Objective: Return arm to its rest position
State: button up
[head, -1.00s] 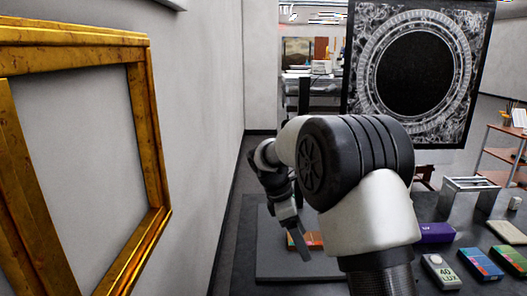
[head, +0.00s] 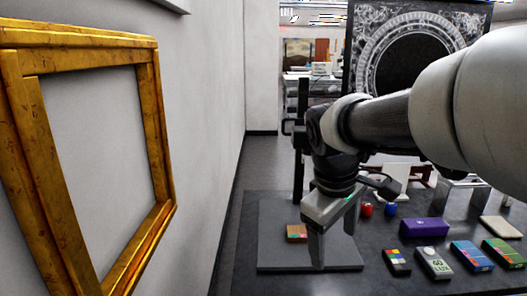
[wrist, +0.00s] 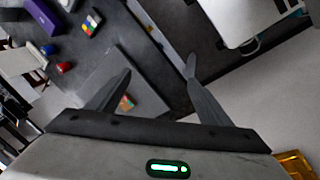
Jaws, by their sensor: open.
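My gripper (head: 334,250) is above the grey mat (head: 275,258) in the head view, fingers pointing down. In the wrist view my gripper (wrist: 158,68) has its two fingers spread, with nothing between them. A small brown block with coloured patches (head: 296,232) lies on the mat, left of the fingers in the head view. In the wrist view the block (wrist: 127,103) is partly hidden behind one finger. My arm crosses the right half of the head view.
A gilt frame (head: 165,222) hangs on the left wall. A dark ornate panel (head: 362,60) stands behind.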

jog(key=s+m+t+y, duration=0.25)
jog(key=s+m, duration=0.55)
jog(key=s, duration=0.6)
notch_tip(320, 180, up, 14)
jog(key=p, duration=1.4)
jog(key=shift+w+f+h, duration=0.2)
jog(key=shift+f+h, duration=0.05)
jog(key=shift+h, duration=0.1)
jog(key=shift+d+t, duration=0.1)
jog(key=shift+t, duration=0.15)
